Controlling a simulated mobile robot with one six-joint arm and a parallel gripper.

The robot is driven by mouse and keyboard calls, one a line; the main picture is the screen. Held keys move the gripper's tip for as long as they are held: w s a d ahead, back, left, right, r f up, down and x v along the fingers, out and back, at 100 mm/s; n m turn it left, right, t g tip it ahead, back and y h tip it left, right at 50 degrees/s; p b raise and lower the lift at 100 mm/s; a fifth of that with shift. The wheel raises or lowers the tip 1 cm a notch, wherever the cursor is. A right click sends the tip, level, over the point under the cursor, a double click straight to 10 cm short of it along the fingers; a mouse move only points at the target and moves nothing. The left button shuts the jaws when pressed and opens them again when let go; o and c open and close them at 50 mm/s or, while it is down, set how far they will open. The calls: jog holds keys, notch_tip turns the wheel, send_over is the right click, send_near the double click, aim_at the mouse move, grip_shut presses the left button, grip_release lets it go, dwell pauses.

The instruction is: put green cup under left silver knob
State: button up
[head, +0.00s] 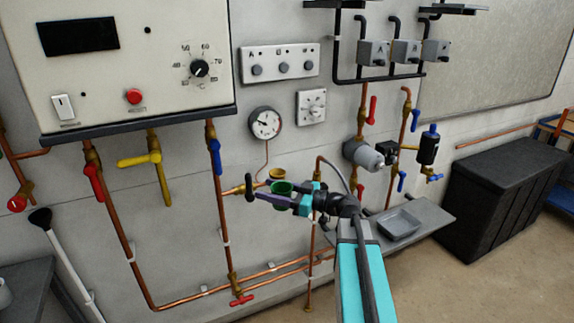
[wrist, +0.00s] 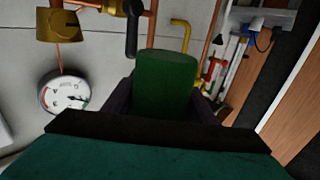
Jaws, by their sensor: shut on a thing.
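The green cup (head: 282,188) is held in front of the wall pipes by my gripper (head: 280,198), which is shut on it. In the wrist view the green cup (wrist: 165,85) stands between the dark fingers and hides what is behind it. A pale plate on the wall carries three grey-silver round knobs; the left knob (head: 257,70) is above the cup and slightly left of it in the head view. The cup is well below this plate and apart from it.
A black-handled brass tap (head: 250,188) and a brass fitting (head: 277,173) are close to the cup. A round gauge (head: 265,123) is above. A grey shelf (head: 430,214) with a tray (head: 399,223) is to the right; a black chest (head: 505,190) stands beyond.

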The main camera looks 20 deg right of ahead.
jog(key=s+a+f+n+g+y, duration=0.1)
jog(key=s+a+f+g, duration=0.1)
jog(key=s+a+f, duration=0.4)
jog(key=a+f, duration=0.5)
jog(key=shift+n+y+b, duration=0.3)
jog(key=shift+b, duration=0.1)
jog(key=shift+a, duration=0.1)
